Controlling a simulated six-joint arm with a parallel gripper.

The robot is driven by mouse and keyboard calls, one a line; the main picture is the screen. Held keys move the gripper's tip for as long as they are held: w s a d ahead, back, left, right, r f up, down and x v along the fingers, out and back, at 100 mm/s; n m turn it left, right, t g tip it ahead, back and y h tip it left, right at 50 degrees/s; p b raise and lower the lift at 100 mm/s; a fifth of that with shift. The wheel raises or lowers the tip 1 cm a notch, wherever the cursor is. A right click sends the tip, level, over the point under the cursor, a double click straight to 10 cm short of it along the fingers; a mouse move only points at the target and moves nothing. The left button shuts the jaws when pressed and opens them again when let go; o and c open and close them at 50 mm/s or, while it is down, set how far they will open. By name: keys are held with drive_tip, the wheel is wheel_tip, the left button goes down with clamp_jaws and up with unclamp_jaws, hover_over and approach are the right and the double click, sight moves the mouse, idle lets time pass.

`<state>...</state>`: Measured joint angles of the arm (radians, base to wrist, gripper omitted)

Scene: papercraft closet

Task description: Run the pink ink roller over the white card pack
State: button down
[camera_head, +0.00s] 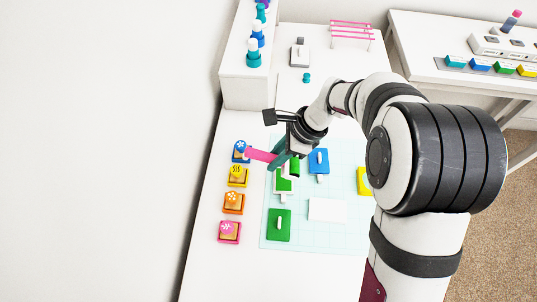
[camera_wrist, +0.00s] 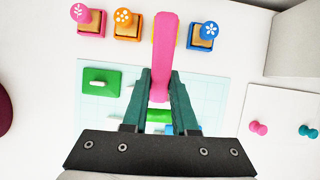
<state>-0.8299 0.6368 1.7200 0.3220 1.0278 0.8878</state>
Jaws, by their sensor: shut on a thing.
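The pink ink roller (camera_head: 259,155) is held in my gripper (camera_head: 278,160). Its long pink body sticks out to the left, above the left edge of the cutting mat. In the wrist view the pink roller (camera_wrist: 164,45) stands between the two dark green fingers of my gripper (camera_wrist: 161,88), which are shut on it. The white card pack (camera_head: 327,209) lies flat on the mat, to the lower right of my gripper and apart from it. I cannot make out the card pack in the wrist view.
The pale mat (camera_head: 345,235) also bears a green block (camera_head: 279,225), a blue block (camera_head: 318,161) and a yellow block (camera_head: 363,181). Another green block (camera_head: 283,186) lies under my gripper. Several stamps, including a pink one (camera_head: 229,232), line the left side. A pink rack (camera_head: 351,24) stands behind.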

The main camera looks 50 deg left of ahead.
drive_tip(key=w+d, duration=0.2)
drive_tip(key=d, duration=0.5)
drive_tip(key=w+d, duration=0.3)
drive_tip(key=d, duration=0.5)
drive_tip(key=shift+w+d+r+m, duration=0.15)
drive_tip(key=shift+d+r+m, duration=0.1)
drive_tip(key=shift+r+m, duration=0.15)
drive_tip(key=shift+f, duration=2.4)
drive_tip(key=shift+f, duration=0.85)
